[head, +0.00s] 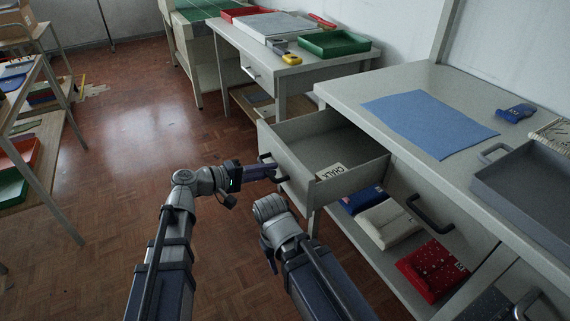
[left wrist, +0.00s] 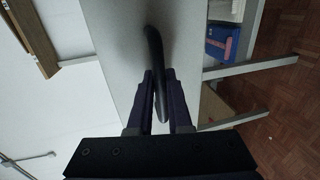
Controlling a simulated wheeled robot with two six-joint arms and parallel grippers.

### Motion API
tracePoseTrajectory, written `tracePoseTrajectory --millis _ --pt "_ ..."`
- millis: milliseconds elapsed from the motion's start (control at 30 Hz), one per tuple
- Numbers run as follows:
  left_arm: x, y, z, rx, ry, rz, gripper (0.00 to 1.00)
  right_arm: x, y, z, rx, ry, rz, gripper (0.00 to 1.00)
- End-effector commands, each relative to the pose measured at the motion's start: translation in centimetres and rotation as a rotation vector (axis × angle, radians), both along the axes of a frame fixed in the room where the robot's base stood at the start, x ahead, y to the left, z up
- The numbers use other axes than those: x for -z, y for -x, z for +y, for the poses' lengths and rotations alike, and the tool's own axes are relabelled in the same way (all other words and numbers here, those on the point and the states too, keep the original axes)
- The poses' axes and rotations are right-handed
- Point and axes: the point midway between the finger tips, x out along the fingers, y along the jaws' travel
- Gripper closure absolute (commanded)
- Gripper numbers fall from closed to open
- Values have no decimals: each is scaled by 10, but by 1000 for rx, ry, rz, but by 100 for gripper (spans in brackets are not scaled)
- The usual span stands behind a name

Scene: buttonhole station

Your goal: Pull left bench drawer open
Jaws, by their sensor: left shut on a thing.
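The left bench drawer (head: 330,162) stands pulled out of the grey bench (head: 350,92), its inside showing. A small card marked CHALK (head: 331,172) is at its near side. The drawer's dark handle (head: 268,160) is on the front panel. My left gripper (head: 270,171) is shut on this handle. In the left wrist view the handle (left wrist: 155,60) runs down between the two fingers, against the pale drawer front (left wrist: 125,45). My right arm reaches in at the bottom middle of the head view, below the drawer; its fingers cannot be made out.
A blue cloth (head: 428,122), a blue block (head: 515,113) and a grey tray (head: 530,185) lie on the bench top. Folded fabrics, one red (head: 432,270), lie on the shelf below. Another closed handle (head: 430,213) is to the right. The floor (head: 130,140) at left is clear.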

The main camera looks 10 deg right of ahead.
Motion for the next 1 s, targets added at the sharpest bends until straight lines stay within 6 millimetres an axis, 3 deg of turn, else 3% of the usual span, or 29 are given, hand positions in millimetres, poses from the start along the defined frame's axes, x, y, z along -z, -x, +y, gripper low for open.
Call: tracePoseTrajectory --millis 100,300,767,800,1000 --pt "0 6 16 -2 -1 1 100 0 0 0 0 0 0 50" --pt "0 11 29 0 -1 0 100 0 0 0 0 0 0 50" --pt "0 11 32 0 -1 -1 100 0 0 0 0 0 0 50" --pt "0 11 32 0 -1 -1 81 0 0 0 0 0 0 50" --pt "0 11 32 0 -1 0 58 0 0 0 0 0 0 50"
